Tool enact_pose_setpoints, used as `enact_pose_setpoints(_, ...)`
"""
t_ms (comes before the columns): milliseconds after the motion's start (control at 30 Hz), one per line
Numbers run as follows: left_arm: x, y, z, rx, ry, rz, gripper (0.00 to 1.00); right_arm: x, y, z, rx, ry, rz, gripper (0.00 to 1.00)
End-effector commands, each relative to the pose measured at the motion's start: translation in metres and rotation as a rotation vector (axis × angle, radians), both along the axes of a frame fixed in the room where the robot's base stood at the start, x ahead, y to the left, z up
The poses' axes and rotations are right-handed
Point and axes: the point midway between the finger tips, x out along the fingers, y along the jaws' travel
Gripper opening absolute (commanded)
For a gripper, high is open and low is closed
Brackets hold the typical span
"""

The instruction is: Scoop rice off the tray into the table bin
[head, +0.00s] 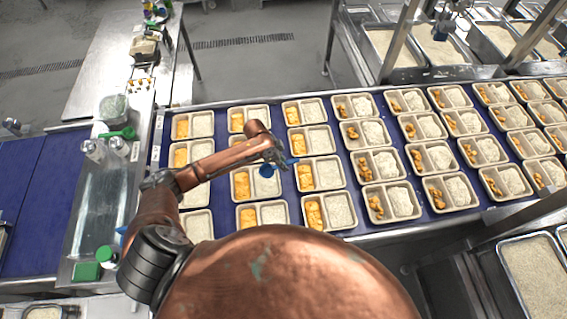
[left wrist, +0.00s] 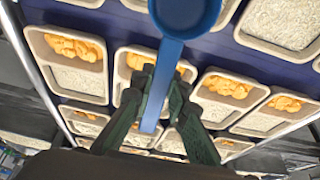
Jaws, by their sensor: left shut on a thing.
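My left gripper (head: 278,160) is shut on the handle of a blue scoop (head: 267,171) and holds it above the blue belt. In the left wrist view the scoop's round bowl (left wrist: 186,14) points to the top, with its handle between the dark fingers of my left gripper (left wrist: 158,92). My right gripper is out of view.
Rows of filled trays cover most of the belt (head: 225,218). Clear jars (head: 93,150) and a green scoop (head: 125,133) are on the left steel counter, with a green box (head: 87,271) lower down. Large rice pans (head: 535,275) stand at right.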

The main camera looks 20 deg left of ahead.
Motion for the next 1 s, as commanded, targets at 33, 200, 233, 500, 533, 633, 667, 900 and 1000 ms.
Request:
enact_pose_setpoints(33,0.000,0.000,-0.007,0.000,0.000,0.000,0.00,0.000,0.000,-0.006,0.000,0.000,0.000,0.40)
enact_pose_setpoints(200,0.000,0.000,-0.024,0.000,0.000,0.000,0.00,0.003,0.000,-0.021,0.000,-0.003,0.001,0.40)
enact_pose_setpoints(233,0.000,0.000,-0.027,0.000,0.000,0.000,0.00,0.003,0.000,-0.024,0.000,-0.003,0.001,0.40)
enact_pose_setpoints(500,0.000,0.000,-0.053,0.000,0.000,0.000,0.00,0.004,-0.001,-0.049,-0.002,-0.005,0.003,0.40)
enact_pose_setpoints(533,0.000,0.000,-0.056,0.000,0.000,0.000,0.00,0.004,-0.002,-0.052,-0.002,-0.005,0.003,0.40)
enact_pose_setpoints(633,0.000,0.000,-0.065,0.000,0.000,0.000,0.00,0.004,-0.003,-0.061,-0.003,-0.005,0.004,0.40)
enact_pose_setpoints(667,0.000,0.000,-0.068,0.000,0.000,0.000,0.00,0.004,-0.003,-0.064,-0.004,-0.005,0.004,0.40)
enact_pose_setpoints(900,0.000,0.000,-0.090,0.000,-0.001,0.000,0.00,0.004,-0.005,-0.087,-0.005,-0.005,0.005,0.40)
enact_pose_setpoints(1000,-0.003,0.005,-0.091,0.002,0.001,0.001,0.00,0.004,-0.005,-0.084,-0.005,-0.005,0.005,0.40)
